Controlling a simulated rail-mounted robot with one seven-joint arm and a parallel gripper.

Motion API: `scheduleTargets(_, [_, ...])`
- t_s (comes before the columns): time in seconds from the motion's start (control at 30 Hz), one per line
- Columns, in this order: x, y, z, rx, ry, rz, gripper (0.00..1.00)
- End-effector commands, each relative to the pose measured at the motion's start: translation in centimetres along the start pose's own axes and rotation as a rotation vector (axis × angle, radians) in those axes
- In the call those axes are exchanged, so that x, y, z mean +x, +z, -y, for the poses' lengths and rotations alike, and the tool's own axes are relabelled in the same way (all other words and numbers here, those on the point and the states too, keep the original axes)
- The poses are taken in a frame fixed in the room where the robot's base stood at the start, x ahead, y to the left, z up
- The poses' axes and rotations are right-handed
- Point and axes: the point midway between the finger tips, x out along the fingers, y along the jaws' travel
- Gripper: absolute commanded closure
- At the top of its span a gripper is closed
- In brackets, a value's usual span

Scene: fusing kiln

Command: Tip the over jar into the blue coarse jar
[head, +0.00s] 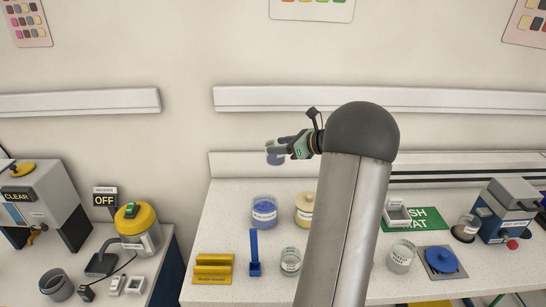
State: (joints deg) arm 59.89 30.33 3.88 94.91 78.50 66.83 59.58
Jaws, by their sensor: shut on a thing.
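My gripper (284,149) is shut on a small clear jar, probably the over jar (274,157), and holds it in the air above the back of the bench. The jar looks glassy; its label, its contents and its exact tilt are too small to read. The blue coarse jar (264,214), a clear jar with blue inside and a white label, stands upright and uncovered on the bench (226,222). It is below my gripper and a little to the left. The two jars are apart.
A cream jar (304,212) stands just right of the blue jar. A whitish jar (401,258) and a blue lid (441,260) are at right. My arm hides mid-bench.

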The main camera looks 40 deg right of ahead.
Motion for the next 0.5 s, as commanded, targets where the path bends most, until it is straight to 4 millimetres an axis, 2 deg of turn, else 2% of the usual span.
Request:
scheduleTargets(0.1, [1.6,-1.6,-1.3,-0.076,0.226,-0.001,0.73])
scheduleTargets(0.23, [2.2,-4.0,-2.7,-0.145,0.404,0.0,0.73])
scheduleTargets(0.37, [2.3,-5.5,-3.5,-0.187,0.492,-0.003,0.73])
scheduleTargets(0.5, [2.4,-5.9,-3.9,-0.287,0.482,-0.054,0.73])
